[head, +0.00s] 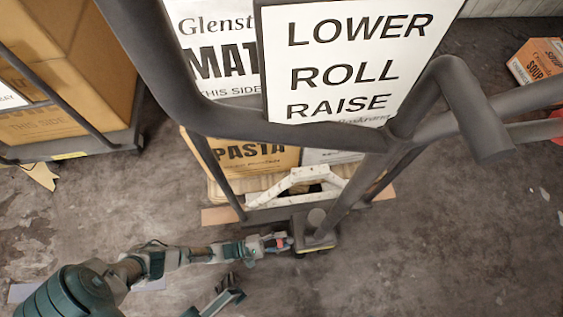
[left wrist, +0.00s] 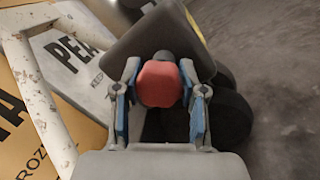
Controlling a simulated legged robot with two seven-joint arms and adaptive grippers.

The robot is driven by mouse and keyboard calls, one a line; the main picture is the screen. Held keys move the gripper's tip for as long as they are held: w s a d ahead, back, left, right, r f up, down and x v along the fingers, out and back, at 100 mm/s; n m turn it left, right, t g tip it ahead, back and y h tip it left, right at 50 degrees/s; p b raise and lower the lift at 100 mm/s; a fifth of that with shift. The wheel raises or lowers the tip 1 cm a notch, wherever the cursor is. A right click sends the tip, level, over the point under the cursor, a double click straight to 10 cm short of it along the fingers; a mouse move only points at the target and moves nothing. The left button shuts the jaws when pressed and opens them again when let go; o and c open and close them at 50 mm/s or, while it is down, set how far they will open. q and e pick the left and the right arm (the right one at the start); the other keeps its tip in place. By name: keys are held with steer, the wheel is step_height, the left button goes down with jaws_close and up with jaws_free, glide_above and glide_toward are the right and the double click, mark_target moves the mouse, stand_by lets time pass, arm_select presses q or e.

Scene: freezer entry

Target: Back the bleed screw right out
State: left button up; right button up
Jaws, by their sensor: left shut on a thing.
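The bleed screw shows as a red knob (left wrist: 160,82) in the left wrist view. It sits on a dark stem against a grey block (left wrist: 158,42) low on the trolley. My left gripper (head: 277,243) is shut on it, one blue-padded finger on each side. In the head view only a small bit of red shows between the fingers, beside the trolley's base (head: 316,240). How far the screw stands out from its seat cannot be told. My right gripper (head: 226,292) shows at the bottom of the head view, apart from the trolley; its jaw opening is unclear.
The trolley's grey frame (head: 270,132) rises over the work, with a "LOWER ROLL RAISE" sign (head: 350,55) on it. Cartons, including a pasta box (head: 250,158), stand behind. Dark wheels (left wrist: 232,115) lie close right of the fingers. Bare floor (head: 430,250) is free at right.

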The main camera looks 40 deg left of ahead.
arm_select(q)
steer(key=shift+s+d+f+n+y, duration=0.15)
steer(key=shift+f+n, duration=0.05)
steer(key=shift+n, duration=0.5)
steer(key=shift+s+d+f+n+y, duration=0.1)
steer(key=shift+f+n+y, duration=0.05)
steer(key=shift+n, duration=0.85)
steer(key=o, duration=1.2)
steer(key=shift+w+r, duration=0.1)
steer(key=v, duration=1.2)
